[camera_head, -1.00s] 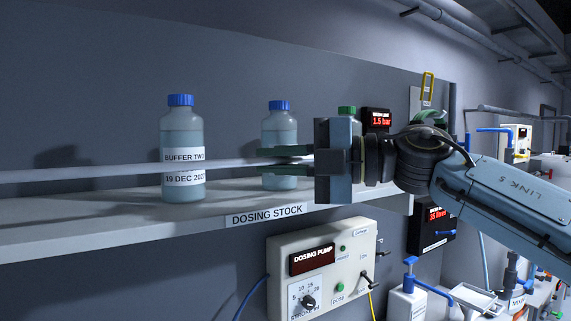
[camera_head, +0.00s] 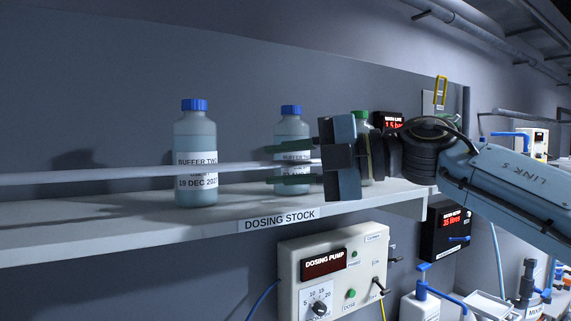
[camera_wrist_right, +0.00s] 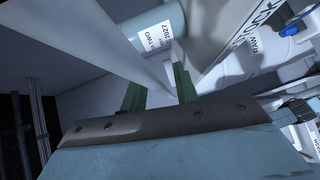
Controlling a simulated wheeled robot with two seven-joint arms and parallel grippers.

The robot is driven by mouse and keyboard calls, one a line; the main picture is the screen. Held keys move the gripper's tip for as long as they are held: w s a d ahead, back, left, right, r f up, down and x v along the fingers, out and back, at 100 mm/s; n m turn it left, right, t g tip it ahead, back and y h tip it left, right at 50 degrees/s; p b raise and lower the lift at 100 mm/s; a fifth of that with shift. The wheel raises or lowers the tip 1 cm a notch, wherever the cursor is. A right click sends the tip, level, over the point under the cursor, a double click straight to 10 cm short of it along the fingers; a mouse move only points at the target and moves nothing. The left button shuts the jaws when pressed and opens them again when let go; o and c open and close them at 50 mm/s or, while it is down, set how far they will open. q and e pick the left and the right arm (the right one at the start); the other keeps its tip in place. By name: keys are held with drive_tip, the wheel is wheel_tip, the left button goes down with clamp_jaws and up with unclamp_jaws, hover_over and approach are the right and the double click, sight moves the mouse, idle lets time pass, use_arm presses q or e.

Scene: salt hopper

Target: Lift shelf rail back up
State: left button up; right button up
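The shelf rail (camera_head: 100,175) is a thin pale bar. It runs level from the left edge, in front of the bottles, to my right gripper (camera_head: 290,164). It crosses the front bottle's label at mid-height, above the shelf board (camera_head: 110,224). My right gripper comes in from the right with its green fingers apart, one above and one below the rail's right end. In the right wrist view the gripper (camera_wrist_right: 160,88) also shows its fingers spread, with a pale wedge, likely the rail (camera_wrist_right: 115,45), reaching between them. My left gripper is not in view.
A blue-capped bottle (camera_head: 196,135) stands on the shelf behind the rail. A second (camera_head: 292,126) stands behind my fingers, and a green-capped bottle (camera_head: 365,145) is partly behind my wrist. The dosing pump box (camera_head: 335,270) hangs below the shelf.

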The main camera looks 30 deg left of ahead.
drive_tip(key=shift+w+d, duration=0.15)
drive_tip(key=shift+d, duration=0.3)
drive_tip(key=b+v, duration=0.3)
drive_tip(key=v, duration=0.9)
drive_tip(key=shift+d+b, duration=0.25)
drive_tip(key=shift+b, duration=0.15)
